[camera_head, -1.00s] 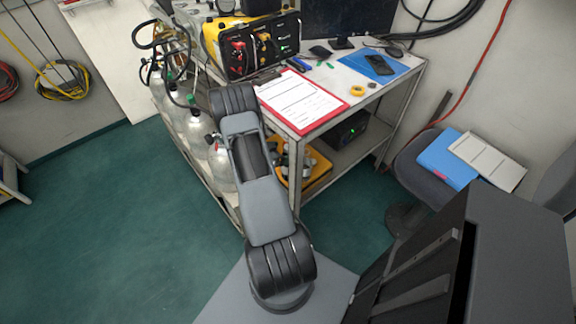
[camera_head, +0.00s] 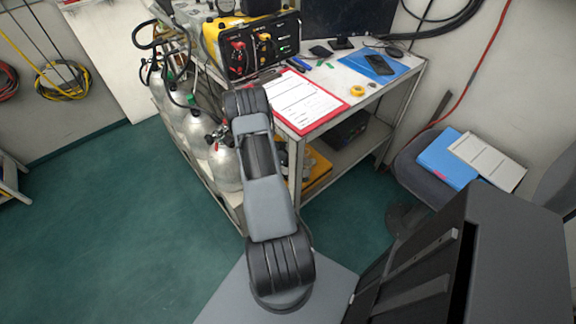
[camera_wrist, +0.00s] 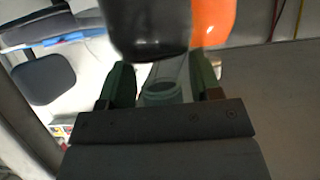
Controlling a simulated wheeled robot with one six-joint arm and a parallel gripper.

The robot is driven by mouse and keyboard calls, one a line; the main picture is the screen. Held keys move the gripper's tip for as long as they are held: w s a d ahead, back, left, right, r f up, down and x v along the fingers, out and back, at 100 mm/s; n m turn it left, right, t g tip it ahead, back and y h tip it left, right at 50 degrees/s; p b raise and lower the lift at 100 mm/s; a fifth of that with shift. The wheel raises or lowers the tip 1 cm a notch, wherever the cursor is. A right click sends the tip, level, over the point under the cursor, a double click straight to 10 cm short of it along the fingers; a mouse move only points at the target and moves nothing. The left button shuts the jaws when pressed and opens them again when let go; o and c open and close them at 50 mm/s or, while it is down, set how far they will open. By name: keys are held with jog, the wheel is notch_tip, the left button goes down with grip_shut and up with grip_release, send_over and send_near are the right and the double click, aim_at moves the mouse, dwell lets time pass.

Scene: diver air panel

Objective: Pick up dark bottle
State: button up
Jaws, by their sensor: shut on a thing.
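In the wrist view a large dark rounded thing (camera_wrist: 145,30), likely the dark bottle, fills the top middle, just beyond my fingertips. An orange thing (camera_wrist: 213,22) stands right beside it. My gripper (camera_wrist: 162,78) reaches up from the bottom edge. Between its two fingers is a see-through container (camera_wrist: 164,94) with a greenish rim, and the fingers are closed on it. Its upper part is hidden behind the dark thing. In the head view my arm hides the gripper and these things.
A metal cart (camera_head: 296,185) carries a red clipboard (camera_head: 304,102), a yellow air panel (camera_head: 245,45) and a monitor. A yellow tray (camera_head: 319,172) lies on its lower shelf. Grey cylinders (camera_head: 224,165) stand along its left side. A chair (camera_head: 430,160) is at the right.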

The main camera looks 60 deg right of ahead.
jog(key=c, duration=0.9)
grip_shut()
jog(key=shift+r, duration=0.2)
